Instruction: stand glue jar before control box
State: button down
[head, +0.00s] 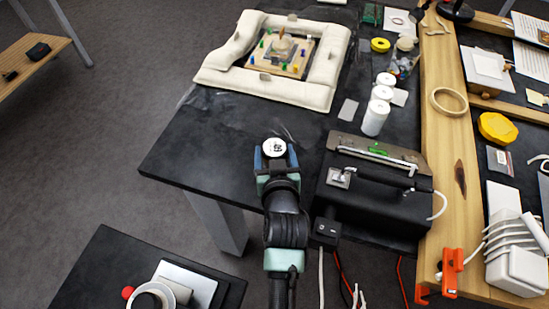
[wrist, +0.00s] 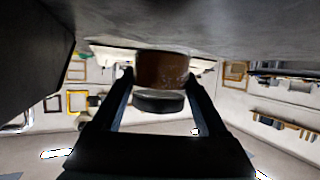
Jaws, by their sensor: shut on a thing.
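The glue jar is held between the two fingers of my gripper (head: 275,165). In the head view only its round, pale top with dark marks (head: 274,147) shows clearly. In the wrist view its brown body (wrist: 163,70) and a dark disc-like end show between the fingers (wrist: 160,100). Whether its base touches the table is unclear. The control box (head: 375,205) is a black case with a handle and a metal-edged panel, at the table's near right. My gripper and the jar are left of the box, apart from it, above the black table (head: 220,150).
White cylindrical containers (head: 374,118) stand behind the box. A cream padded frame (head: 215,75) around a board with coloured pieces lies at the back. A wooden bench (head: 440,150) with tools and a white cable unit adjoins on the right. The table left of my gripper is clear.

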jog(key=shift+f, duration=1.15)
jog(key=shift+f, duration=0.1)
